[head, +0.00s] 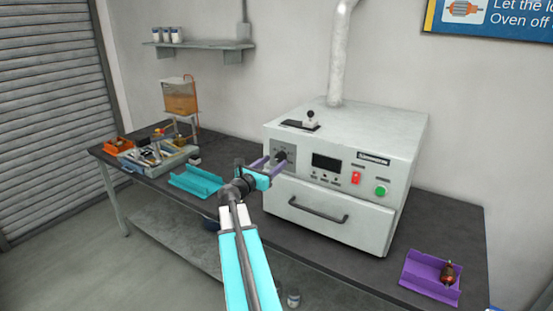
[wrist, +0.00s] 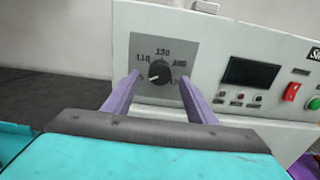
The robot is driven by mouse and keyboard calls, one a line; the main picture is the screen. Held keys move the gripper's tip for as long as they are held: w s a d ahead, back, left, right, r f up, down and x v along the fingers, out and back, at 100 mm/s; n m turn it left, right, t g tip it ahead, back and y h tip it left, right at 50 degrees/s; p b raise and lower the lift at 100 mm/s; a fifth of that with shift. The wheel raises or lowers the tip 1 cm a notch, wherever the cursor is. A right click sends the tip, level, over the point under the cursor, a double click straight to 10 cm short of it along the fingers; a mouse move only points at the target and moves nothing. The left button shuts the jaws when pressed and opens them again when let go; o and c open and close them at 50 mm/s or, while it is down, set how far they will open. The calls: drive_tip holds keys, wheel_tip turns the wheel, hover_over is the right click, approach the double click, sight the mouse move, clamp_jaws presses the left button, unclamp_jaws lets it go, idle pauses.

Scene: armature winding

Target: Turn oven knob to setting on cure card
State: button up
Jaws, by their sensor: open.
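The oven (head: 345,215) is a light grey box on the dark bench. Its black knob (head: 281,157) sits on a grey dial plate at the front left; the knob also shows in the wrist view (wrist: 159,73). Its white mark points to the lower left. The labels 110 and 130 are readable; others are blurred or behind the fingers. My gripper (head: 271,165) is open, with its purple fingers pointing at the dial. In the wrist view the fingers (wrist: 161,78) stand left and right of the knob, apart from it. I cannot make out a cure card.
The oven has a dark display (head: 326,163), red switch (head: 356,177), green button (head: 381,190) and drawer handle (head: 318,210). A purple tray (head: 420,284) holding an armature (head: 448,274) lies right. A cyan tray (head: 196,181) lies left. A partly cropped sign (head: 490,18) hangs above.

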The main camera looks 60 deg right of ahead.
sight(281, 157)
drive_tip(key=shift+d+p, duration=0.4)
drive_tip(key=shift+d, duration=1.05)
drive_tip(key=c, duration=1.1)
